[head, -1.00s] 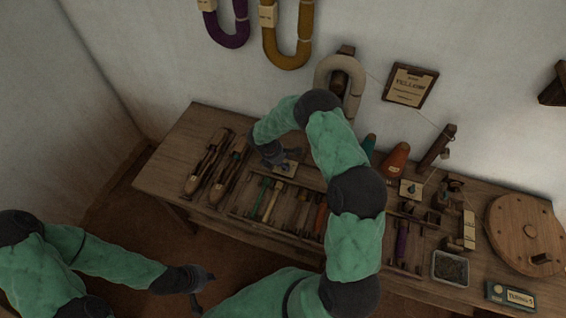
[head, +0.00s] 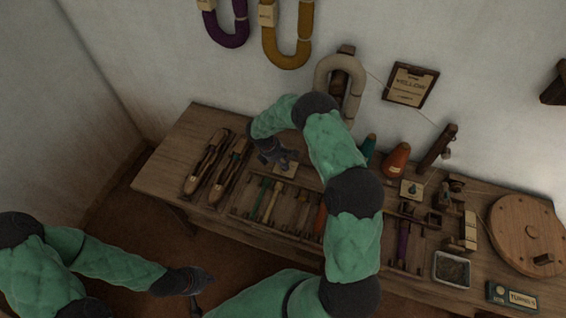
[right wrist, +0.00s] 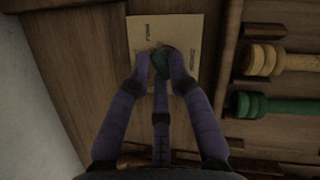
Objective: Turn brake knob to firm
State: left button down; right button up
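A small dark green knob (right wrist: 160,62) sits on a pale card plate (right wrist: 187,30) with small print, seen in the right wrist view. I take it for the brake knob; the print is too small to read. My right gripper (right wrist: 161,66) has its purple fingertips on both sides of the knob, closed in against it. In the head view my right gripper (head: 285,158) is over the card plate (head: 287,169) on the bench and hides the knob. My left gripper (head: 205,292) is empty, with fingers spread, in front of the bench.
Shuttles (head: 207,165) lie on the bench left of my right gripper, and a rack of coloured bobbins (head: 265,200) lies in front. Another card with a teal knob (head: 412,188), cones (head: 396,160) and a round wooden disc (head: 528,235) stand to the right.

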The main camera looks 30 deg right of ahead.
jog(key=shift+o, duration=1.2)
jog(key=v, duration=1.2)
